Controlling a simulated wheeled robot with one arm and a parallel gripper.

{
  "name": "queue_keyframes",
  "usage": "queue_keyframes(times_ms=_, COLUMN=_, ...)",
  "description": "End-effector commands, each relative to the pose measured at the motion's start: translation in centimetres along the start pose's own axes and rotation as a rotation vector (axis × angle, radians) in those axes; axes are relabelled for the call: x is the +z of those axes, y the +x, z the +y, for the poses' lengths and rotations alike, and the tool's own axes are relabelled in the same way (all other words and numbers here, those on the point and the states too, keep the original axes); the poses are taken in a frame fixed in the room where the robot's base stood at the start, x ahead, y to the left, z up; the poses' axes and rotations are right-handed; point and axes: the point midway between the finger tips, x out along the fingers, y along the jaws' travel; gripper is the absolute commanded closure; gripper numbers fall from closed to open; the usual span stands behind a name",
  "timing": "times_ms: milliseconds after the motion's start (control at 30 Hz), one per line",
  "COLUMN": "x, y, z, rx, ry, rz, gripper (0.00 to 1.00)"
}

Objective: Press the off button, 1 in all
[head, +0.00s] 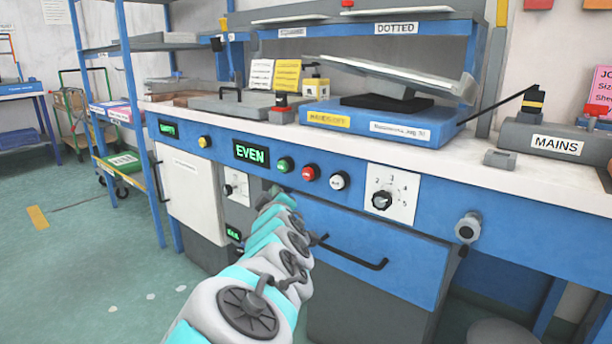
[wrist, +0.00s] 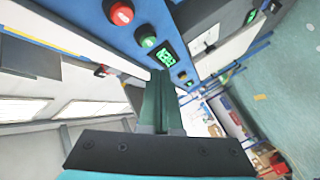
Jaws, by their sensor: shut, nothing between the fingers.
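A blue panel under the bench top holds a row of buttons: a green button (head: 285,164), a red button (head: 310,172) and a white-ringed button (head: 340,181). No lettering on the buttons is readable here, so I cannot tell by label which is off. In the wrist view the red button (wrist: 121,13) and the green button (wrist: 148,41) lie beyond my fingertips. My gripper (wrist: 159,76) is shut and empty, pointing at the panel near the green display. In the head view my gripper (head: 272,191) is just below and left of the green button, its tips small and partly hidden by my arm.
A lit display reading EVEN (head: 251,153) is left of the green button, with a yellow button (head: 204,142) farther left. A rotary dial (head: 382,200) is to the right. A dark drawer handle (head: 352,254) juts out below. Floor at left is open.

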Motion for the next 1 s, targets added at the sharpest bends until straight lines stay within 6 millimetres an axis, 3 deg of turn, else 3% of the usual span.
queue_keyframes(times_ms=533, x=2.8, y=4.2, z=3.5, rx=-0.001, ry=0.002, rz=-0.005, gripper=1.00)
queue_keyframes(times_ms=1000, x=4.5, y=6.1, z=4.4, rx=-0.001, ry=0.000, rz=-0.002, gripper=1.00)
